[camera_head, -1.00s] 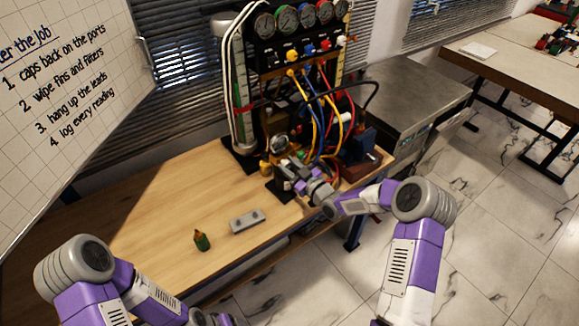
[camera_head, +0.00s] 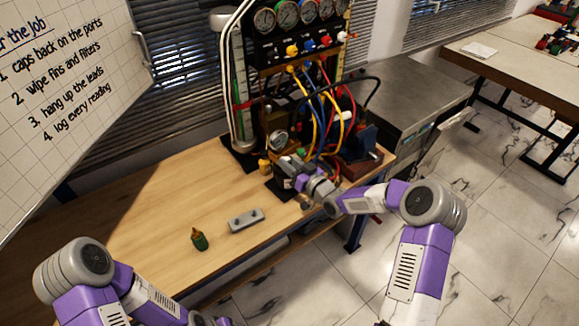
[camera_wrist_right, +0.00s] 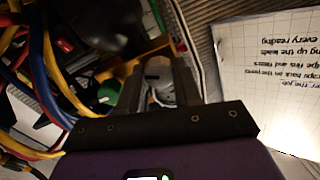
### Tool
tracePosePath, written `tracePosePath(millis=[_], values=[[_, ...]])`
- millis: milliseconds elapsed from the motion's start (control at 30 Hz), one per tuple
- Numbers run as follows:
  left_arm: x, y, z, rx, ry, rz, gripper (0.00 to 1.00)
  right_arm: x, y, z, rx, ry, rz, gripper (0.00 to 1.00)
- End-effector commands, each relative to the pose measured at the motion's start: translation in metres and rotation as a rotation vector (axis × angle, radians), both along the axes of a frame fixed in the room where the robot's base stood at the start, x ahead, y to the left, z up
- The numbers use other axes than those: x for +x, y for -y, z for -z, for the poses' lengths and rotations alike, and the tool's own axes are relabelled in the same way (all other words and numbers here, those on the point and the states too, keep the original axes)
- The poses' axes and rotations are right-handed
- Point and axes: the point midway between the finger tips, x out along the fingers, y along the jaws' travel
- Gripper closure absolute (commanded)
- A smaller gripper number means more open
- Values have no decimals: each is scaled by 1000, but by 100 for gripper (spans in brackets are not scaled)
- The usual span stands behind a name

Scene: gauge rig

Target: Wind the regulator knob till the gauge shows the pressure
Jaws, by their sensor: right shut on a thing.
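The small round gauge (camera_head: 279,141) stands on the rig at the back of the wooden bench, just beyond my right gripper; its reading is too small to make out. My right gripper (camera_head: 284,166) reaches in from the right, low in front of this gauge. In the right wrist view its fingers (camera_wrist_right: 160,82) are shut on a pale grey, rounded knob (camera_wrist_right: 159,70), which looks like the regulator knob. The fingers and my wrist hide most of the knob in the head view. My left arm is at the bottom left, with its gripper out of view.
Several larger gauges (camera_head: 288,14) sit atop the rig. Blue, yellow and red hoses (camera_head: 318,105) hang just behind and right of my right gripper. A grey block (camera_head: 246,220) and a small green-and-orange item (camera_head: 199,239) lie on the bench (camera_head: 150,205), whose left part is clear.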

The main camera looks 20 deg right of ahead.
Motion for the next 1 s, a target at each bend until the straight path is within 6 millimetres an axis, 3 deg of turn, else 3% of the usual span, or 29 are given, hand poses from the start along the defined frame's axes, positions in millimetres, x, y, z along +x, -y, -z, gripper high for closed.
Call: tracePosePath(millis=[600,1000], values=[[0,0,10,0,0,0,29,0,2,2,525,-254,0,97],[0,0,10,0,0,0,29,1,2,2,768,-372,0,97]])
